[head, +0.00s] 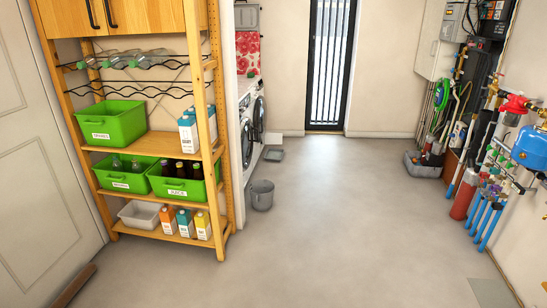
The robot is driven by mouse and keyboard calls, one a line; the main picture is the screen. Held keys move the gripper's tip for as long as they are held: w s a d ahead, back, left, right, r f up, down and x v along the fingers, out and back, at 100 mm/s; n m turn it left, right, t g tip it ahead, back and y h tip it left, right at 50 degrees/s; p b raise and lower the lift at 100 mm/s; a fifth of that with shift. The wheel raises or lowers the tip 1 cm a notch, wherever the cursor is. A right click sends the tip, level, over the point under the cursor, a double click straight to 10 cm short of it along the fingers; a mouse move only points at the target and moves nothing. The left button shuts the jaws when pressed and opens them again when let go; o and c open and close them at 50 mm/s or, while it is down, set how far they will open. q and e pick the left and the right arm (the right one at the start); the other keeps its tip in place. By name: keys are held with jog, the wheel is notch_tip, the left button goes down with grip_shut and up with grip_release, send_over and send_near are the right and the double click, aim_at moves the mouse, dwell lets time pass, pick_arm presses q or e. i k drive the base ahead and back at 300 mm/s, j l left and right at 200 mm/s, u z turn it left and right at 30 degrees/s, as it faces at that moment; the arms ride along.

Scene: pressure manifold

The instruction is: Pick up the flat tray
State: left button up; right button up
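A white open container (140,213) with low walls sits on the bottom shelf of the wooden rack at the left. A flat grey panel (489,292) lies on the floor at the bottom right, cut by the picture edge. I cannot tell which of these is the flat tray. Neither of my grippers shows in the head view.
The wooden rack (222,218) holds green crates (112,125), bottles and cartons. A grey bucket (262,195) stands beside it. Pipes and a blue tank (530,148) line the right wall. The middle floor is clear to the barred door (331,65).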

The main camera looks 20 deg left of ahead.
aim_at(272, 154)
jog(key=i+u, duration=0.2)
jog(key=i, duration=0.45)
jog(key=i+u, duration=0.15)
jog(key=i, duration=1.85)
jog(key=i+z, duration=0.2)
jog(key=i, duration=0.45)
jog(key=i+j+z, duration=0.15)
jog(key=i, duration=0.5)
jog(key=i+j+z, duration=0.2)
jog(key=i, duration=0.45)
jog(key=i+u, duration=0.2)
jog(key=i, duration=0.3)
jog(key=i+l+u, duration=0.1)
jog(key=i+u, duration=0.15)
jog(key=i, duration=0.25)
jog(key=i+l+u, duration=0.2)
jog(key=i, duration=0.3)
jog(key=i+l+u, duration=0.2)
jog(key=i, duration=0.3)
jog(key=l, duration=0.1)
